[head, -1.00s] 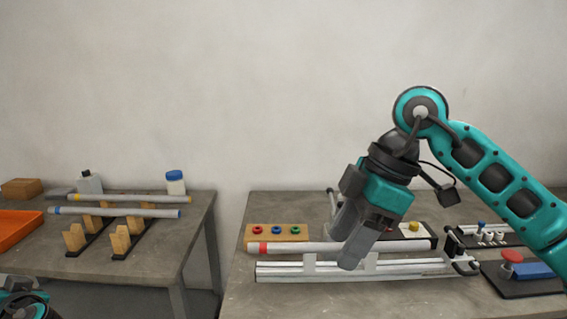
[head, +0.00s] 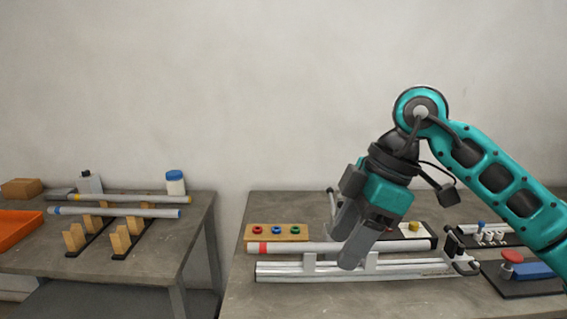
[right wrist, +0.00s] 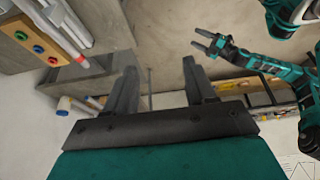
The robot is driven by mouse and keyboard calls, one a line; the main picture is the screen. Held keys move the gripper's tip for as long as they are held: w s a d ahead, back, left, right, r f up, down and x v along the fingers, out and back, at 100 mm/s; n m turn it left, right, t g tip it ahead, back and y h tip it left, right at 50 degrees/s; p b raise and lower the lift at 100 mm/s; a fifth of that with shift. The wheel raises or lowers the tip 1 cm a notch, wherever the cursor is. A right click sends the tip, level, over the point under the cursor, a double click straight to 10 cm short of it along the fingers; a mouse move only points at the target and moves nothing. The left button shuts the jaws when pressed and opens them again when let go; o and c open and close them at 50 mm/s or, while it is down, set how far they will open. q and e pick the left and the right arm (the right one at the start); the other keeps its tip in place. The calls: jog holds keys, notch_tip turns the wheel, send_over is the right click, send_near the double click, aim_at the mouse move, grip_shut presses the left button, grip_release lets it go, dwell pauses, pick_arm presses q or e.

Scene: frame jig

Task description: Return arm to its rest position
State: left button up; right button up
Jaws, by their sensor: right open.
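My right gripper (head: 347,245) hangs tilted downward in the head view, in front of the right table's rail. Its two fingers stand apart in the right wrist view (right wrist: 160,68), with nothing between them. The right arm (head: 497,180) comes in from the right edge, bent at a high elbow joint.
A white tube with a red band (head: 290,247) lies along the aluminium rail frame (head: 300,272) on the right table, partly hidden by my gripper. A ring board (head: 292,237) lies behind it. Two tubes (head: 120,212) rest on wooden holders on the left table. A gap separates the tables.

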jog(key=s+a+f+n+g+y, duration=0.2)
jog(key=s+a+n+g+y, duration=0.4)
jog(key=a+y, duration=0.5)
jog(key=w+d+f+m+t+h, duration=0.25)
jog(key=d+f+m+t, duration=0.3)
jog(key=m+t, duration=0.55)
jog(key=w+d+f+m+t+h, duration=0.25)
jog(key=d+f+m+t, duration=0.4)
jog(key=t, duration=0.75)
pick_arm(q)
jog(key=d+n, duration=0.1)
jog(key=d, duration=0.2)
jog(key=shift+w+d+r+n, duration=0.15)
jog(key=shift+d+r+n, duration=0.05)
jog(key=shift+n, duration=0.2)
pick_arm(e)
jog(key=s+d+f+m+g+h, duration=0.1)
jog(key=s+d+f+g+h, duration=0.1)
jog(key=s+f, duration=0.2)
jog(key=s+d+f+m+g+h, duration=0.1)
jog(key=s+d+f+g+h, duration=0.2)
jog(key=f, duration=0.8)
jog(key=s+d+f+m+g+h, duration=0.2)
jog(key=s+f+g+h, duration=0.1)
jog(key=s+f, duration=0.3)
notch_tip(320, 180, down, 2)
jog(key=shift+s+d+f, duration=0.25)
jog(key=shift+s, duration=0.05)
